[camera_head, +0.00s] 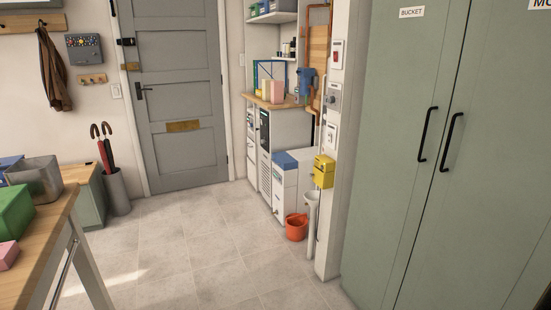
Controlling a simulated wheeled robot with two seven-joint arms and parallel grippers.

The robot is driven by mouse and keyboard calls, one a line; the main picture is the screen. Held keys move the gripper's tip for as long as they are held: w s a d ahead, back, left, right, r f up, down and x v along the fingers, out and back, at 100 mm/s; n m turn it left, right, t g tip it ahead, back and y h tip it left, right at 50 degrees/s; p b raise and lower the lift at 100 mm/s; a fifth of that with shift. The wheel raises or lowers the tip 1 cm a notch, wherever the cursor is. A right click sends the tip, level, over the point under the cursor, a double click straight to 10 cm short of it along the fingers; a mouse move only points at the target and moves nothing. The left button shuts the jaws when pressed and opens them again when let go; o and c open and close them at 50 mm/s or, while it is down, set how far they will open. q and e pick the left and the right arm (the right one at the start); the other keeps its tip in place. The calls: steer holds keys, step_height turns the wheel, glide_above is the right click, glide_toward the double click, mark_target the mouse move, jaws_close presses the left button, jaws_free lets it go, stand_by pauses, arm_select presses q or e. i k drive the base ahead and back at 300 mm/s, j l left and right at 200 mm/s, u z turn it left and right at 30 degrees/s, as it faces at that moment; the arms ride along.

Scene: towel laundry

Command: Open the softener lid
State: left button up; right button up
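A low white cabinet-like unit (285,192) stands on the floor in the middle distance, right of the grey door. It has a blue top (285,160) that appears closed. It may be the softener, but its markings are too small to read. Neither of my grippers is in the head view. Nothing touches the white unit's top.
An orange bucket (296,227) stands on the floor before the unit, beside a white pipe. A yellow box (323,171) is on the wall edge. A wooden-topped table (42,252) fills the left foreground; tall green cupboards (410,60) stand right. The tiled floor between is clear.

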mark_target(285, 161)
steer(key=i+j+u, duration=0.3)
steer(key=i, duration=0.55)
steer(key=i+l+u, duration=0.1)
steer(key=i+u, duration=0.15)
steer(key=i, duration=0.65)
steer(key=i+l+u, duration=0.15)
steer(key=i+u, duration=0.15)
steer(key=i, duration=0.55)
steer(key=i+j+z, duration=0.15)
steer(key=i+z, duration=0.35)
steer(key=i+j+z, duration=0.45)
steer(key=i, duration=0.2)
steer(key=i+j+z, duration=1.25)
steer(key=j, duration=0.35)
steer(key=i+j+z, duration=0.2)
steer(key=j, duration=0.25)
steer(key=i, duration=0.1)
